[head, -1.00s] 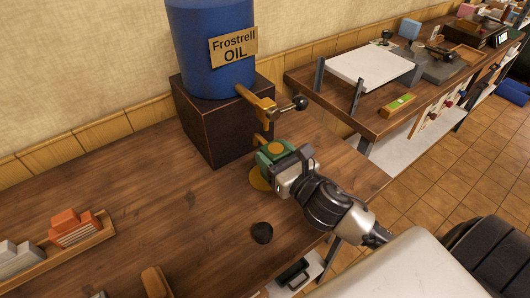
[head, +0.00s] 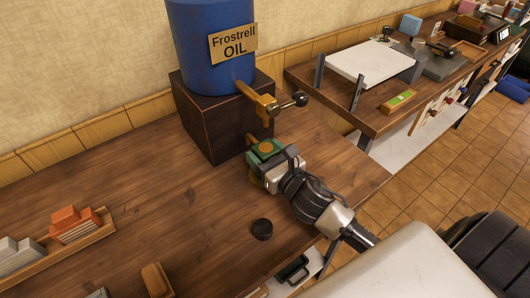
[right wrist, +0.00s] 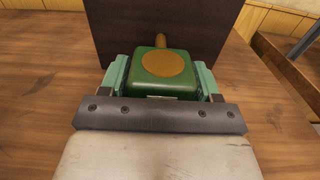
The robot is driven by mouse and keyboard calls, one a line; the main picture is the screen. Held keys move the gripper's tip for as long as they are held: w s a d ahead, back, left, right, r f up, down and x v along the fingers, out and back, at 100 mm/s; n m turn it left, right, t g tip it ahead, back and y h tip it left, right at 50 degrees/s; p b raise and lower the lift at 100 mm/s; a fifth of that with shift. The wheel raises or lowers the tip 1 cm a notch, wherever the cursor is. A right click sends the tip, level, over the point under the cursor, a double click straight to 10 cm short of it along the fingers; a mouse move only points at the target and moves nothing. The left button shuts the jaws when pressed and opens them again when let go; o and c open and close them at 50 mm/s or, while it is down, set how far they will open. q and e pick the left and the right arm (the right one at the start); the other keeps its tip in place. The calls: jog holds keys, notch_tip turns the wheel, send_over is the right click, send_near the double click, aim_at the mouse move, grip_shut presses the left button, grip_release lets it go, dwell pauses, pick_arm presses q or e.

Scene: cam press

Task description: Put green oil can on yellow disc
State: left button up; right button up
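The green oil can (head: 266,147) has an orange-yellow round patch on top. It stands close to the dark box under the oil barrel, below the brass tap (head: 259,102). My right gripper (head: 269,160) is around the can. In the right wrist view the can (right wrist: 163,76) sits between the two teal fingers (right wrist: 162,80), which appear closed on its sides. The yellow disc is hidden behind the gripper and can in the head view, so I cannot tell how the can's base sits on it. My left gripper is not in view.
A blue barrel (head: 211,55) stands on the dark box (head: 213,126). A small dark round piece (head: 262,229) lies on the wooden bench. A tray (head: 73,246) with orange and grey blocks is at the left. Bare wood lies between tray and box.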

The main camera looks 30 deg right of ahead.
jog(key=shift+o, duration=1.4)
jog(key=shift+r, duration=0.2)
jog(key=shift+s+f, duration=0.15)
jog(key=shift+s, duration=0.25)
jog(key=s, duration=0.3)
jog(key=s+d+b, duration=0.1)
jog(key=s, duration=0.2)
jog(key=s+b, duration=0.1)
jog(key=s, duration=0.3)
jog(key=shift+s+d, duration=0.1)
jog(key=shift+d, duration=0.15)
jog(key=shift+s, duration=0.5)
